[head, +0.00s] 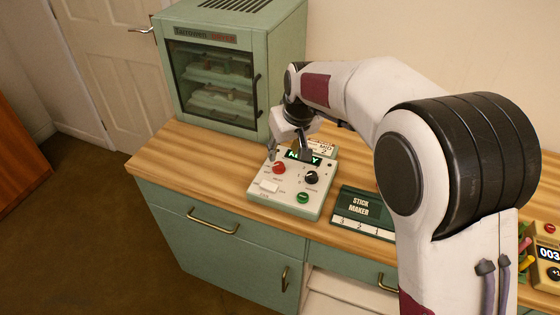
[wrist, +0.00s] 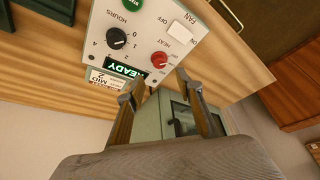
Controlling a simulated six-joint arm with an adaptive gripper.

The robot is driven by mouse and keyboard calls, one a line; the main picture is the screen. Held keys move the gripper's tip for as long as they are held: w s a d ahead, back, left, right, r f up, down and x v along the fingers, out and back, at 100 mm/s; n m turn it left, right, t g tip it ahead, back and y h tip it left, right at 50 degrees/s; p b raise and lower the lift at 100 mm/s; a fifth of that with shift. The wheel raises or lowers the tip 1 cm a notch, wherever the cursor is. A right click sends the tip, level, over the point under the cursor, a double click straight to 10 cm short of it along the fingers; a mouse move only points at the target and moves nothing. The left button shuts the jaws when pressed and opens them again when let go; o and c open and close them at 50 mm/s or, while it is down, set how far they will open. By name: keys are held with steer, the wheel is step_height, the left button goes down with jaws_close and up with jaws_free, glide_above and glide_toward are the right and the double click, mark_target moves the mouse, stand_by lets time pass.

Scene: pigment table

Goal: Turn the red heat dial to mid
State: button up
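The red heat dial (head: 279,168) is a small round knob on the left of the pale control box (head: 300,210). In the wrist view the red dial (wrist: 160,59) sits beside the word HEAT; its pointer setting is too small to read surely. My gripper (head: 288,154) is above the back part of the box, near the dial. In the wrist view my gripper (wrist: 156,87) has its two fingers spread with nothing between them. The dial lies just beyond the fingertips, apart from them. The box's display (wrist: 126,69) reads READY.
The box also has a black hours knob (head: 312,177), a green button (head: 303,197) and a white fan switch (head: 269,187). A card (wrist: 103,79) beside the display seems to read MID. A green cabinet (head: 235,110) stands behind left; a stick maker (head: 362,207) lies right.

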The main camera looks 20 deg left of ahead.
mark_target(279, 164)
steer(key=shift+f, duration=0.1)
steer(key=shift+x, duration=3.8)
jaws_close()
